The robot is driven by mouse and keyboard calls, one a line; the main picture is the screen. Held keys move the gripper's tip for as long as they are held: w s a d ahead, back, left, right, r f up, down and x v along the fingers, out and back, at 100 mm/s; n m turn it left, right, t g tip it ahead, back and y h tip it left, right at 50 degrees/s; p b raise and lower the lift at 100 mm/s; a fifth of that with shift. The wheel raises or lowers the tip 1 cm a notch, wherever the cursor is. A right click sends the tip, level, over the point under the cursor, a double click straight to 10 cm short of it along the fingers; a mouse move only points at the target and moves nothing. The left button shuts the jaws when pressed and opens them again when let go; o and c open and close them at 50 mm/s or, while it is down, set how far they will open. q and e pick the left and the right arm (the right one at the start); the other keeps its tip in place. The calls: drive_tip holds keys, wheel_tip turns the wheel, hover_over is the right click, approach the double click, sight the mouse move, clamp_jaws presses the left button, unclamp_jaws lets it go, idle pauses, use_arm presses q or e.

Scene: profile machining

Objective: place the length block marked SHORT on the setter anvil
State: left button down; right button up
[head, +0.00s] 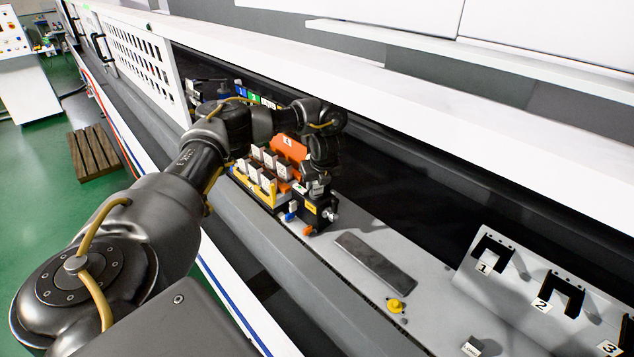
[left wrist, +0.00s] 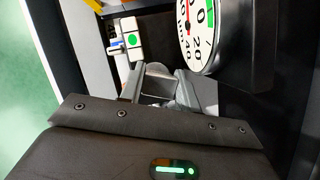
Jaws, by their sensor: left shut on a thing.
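My left gripper (head: 318,188) reaches down over a black device with a yellow label (head: 311,209) in the head view. In the left wrist view the fingers of the left gripper (left wrist: 160,86) are shut on a grey metal block (left wrist: 158,88). No marking on this block can be read. A round dial with a white face (left wrist: 199,30) stands close beyond the fingers, to the right. I cannot make out the setter anvil or whether the block touches it. A small block with a white label (head: 472,347) stands at the bottom of the head view; its word is too small to read.
A rack of white-labelled pieces (head: 262,172) with an orange panel (head: 289,147) stands left of the gripper. A dark flat bar (head: 375,262) and a yellow knob (head: 396,305) lie to the right. A grey plate with numbered slots (head: 535,300) stands at lower right.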

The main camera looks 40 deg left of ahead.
use_arm(q)
drive_tip(key=shift+s+a, duration=0.15)
drive_tip(key=shift+f, duration=0.1)
drive_tip(key=c, duration=1.1)
unclamp_jaws()
drive_tip(key=shift+o, duration=0.4)
